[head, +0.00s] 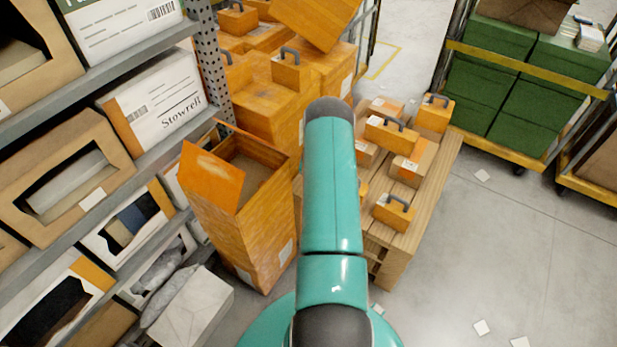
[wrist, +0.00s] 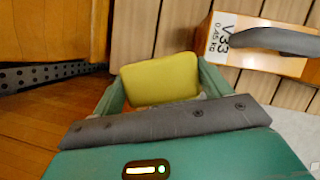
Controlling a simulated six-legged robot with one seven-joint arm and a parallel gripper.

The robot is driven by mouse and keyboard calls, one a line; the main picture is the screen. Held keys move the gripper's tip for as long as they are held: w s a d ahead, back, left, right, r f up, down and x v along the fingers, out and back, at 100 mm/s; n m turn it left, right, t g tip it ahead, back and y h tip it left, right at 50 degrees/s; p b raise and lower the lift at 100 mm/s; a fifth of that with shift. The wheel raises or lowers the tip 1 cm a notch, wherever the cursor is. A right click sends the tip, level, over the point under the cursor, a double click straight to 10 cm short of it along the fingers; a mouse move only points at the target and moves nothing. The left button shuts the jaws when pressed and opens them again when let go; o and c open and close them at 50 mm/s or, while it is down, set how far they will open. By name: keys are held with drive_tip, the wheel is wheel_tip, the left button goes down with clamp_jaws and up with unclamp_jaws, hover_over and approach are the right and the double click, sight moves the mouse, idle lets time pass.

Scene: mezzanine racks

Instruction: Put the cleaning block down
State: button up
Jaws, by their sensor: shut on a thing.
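The cleaning block (wrist: 160,78) is a yellow-green, pillow-shaped block in the wrist view. My gripper (wrist: 162,84) is shut on it, with one teal finger at each side. The block is over or near the slatted wooden surface (wrist: 141,32); I cannot tell whether it touches. In the head view my teal arm hides the gripper and the block. The slatted wooden table (head: 437,172) shows there to the right of my arm, with several orange handled boxes on it.
An orange handled box (wrist: 262,62) labelled V33 stands right of the block. In the head view an open orange carton (head: 262,225) stands left of my arm, beside a shelf rack (head: 165,150). Grey floor (head: 500,250) is mostly clear at right.

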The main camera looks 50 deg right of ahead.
drive_tip(key=w+d+f, duration=0.1)
drive_tip(key=w+f, duration=0.1)
drive_tip(key=w+d+f, duration=0.3)
drive_tip(key=w+f, duration=0.1)
drive_tip(key=shift+w+d+f, duration=0.1)
drive_tip(key=shift+d+f, duration=0.05)
drive_tip(key=shift+f, duration=0.15)
drive_tip(key=shift+w+d+f, duration=0.15)
drive_tip(key=shift+f, duration=0.15)
drive_tip(key=shift+w+f, duration=0.1)
drive_tip(key=shift+f, duration=1.5)
drive_tip(key=shift+f, duration=0.1)
drive_tip(key=o, duration=1.1)
drive_tip(key=shift+r, duration=0.55)
drive_tip(key=v, duration=1.1)
